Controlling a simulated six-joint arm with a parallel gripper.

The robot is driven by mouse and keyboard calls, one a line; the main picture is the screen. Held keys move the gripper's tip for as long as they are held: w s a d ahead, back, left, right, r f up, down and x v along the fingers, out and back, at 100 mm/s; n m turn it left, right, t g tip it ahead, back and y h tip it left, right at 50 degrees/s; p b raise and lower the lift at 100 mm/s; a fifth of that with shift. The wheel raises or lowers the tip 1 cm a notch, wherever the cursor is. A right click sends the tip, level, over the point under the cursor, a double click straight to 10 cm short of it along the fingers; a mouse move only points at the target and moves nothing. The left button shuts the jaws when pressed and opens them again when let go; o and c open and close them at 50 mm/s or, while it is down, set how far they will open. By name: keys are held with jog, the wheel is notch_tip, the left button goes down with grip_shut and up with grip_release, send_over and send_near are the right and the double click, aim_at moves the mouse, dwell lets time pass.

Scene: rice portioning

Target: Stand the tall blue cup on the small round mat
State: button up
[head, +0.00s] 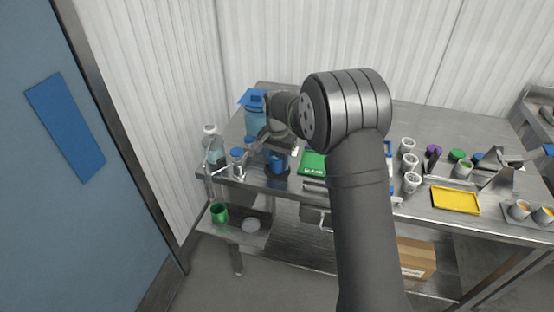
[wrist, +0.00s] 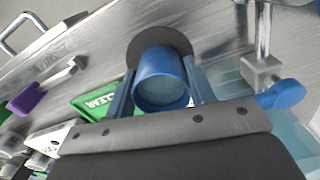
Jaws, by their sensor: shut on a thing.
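The tall blue cup (head: 276,161) is near the front edge of the table in the head view, upright as far as I can see. My gripper (wrist: 161,78) has a finger on each side of the cup (wrist: 163,66) in the wrist view and is shut on it. The small round dark mat (wrist: 158,35) shows behind and around the cup there, and as a dark rim under it in the head view (head: 279,174). The cup overlaps the mat in both views. I cannot tell whether its base touches the mat. My arm hides part of the table.
A green panel (head: 312,163) lies right of the mat. A blue-topped jug (head: 255,115), a clear bottle (head: 214,149) and a blue-capped container (head: 237,156) stand close on the left. White cups (head: 408,162) and a yellow tray (head: 455,200) are farther right.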

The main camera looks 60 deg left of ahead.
aim_at(277, 155)
jog(key=shift+f, duration=0.15)
jog(key=o, duration=1)
jog(key=shift+o, duration=0.2)
notch_tip(277, 155, up, 12)
jog(key=shift+r, duration=0.2)
jog(key=shift+f, duration=4.15)
